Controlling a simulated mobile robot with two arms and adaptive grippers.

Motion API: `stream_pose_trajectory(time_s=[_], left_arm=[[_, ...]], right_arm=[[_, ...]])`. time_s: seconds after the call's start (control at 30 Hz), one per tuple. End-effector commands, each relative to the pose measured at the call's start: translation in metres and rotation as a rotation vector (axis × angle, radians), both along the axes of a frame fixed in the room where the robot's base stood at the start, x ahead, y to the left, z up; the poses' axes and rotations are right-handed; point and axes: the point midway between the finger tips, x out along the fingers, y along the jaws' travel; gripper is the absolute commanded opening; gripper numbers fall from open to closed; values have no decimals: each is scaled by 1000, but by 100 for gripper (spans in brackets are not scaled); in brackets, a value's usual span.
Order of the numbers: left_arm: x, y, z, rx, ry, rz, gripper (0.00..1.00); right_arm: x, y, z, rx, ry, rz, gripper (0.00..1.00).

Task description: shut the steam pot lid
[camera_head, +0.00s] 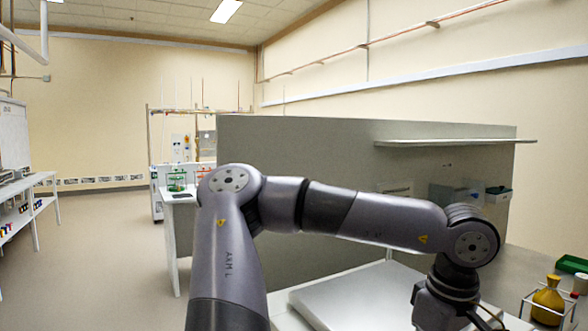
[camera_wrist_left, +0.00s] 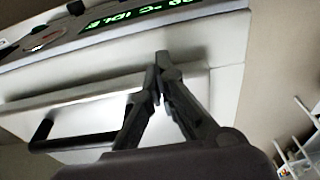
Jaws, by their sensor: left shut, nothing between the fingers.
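In the left wrist view a pale box-like appliance, which looks like the steam pot (camera_wrist_left: 215,55), has a green lit display on its face. Beside it is a flat pale panel (camera_wrist_left: 95,115) with a black bar handle (camera_wrist_left: 48,130); it may be the lid, but how far open it stands I cannot tell. My left gripper (camera_wrist_left: 160,70) is shut and empty, its fingertips over the pale body near the panel's edge. In the head view my left arm crosses the bench and its gripper is mostly cut off at the lower edge. My right gripper is out of view.
A flat pale metal surface (camera_head: 350,300) lies on the bench below my left arm. A yellow flask (camera_head: 548,300) stands in a wire rack at the right, near a green tray (camera_head: 572,264). A grey partition (camera_head: 300,145) with a shelf (camera_head: 450,142) stands behind. The left floor is clear.

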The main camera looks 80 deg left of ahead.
Motion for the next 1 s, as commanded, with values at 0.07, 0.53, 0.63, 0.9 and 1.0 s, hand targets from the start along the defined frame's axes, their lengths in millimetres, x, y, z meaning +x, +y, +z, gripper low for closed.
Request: stream_pose_trajectory(time_s=[0.07, 0.53, 0.63, 0.9, 1.0], left_arm=[[0, 0, -6, -1, 0, 0, 0], [0, 0, -8, -1, 1, 0, 0], [0, 0, -6, -1, 0, 0, 0], [-6, 0, 37, 0, -5, 4, 0], [-2, -16, 36, 8, 2, 3, 0]], right_arm=[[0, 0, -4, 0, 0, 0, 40], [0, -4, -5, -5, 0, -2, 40], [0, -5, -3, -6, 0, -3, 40], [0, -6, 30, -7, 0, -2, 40], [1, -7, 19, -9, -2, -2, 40]])
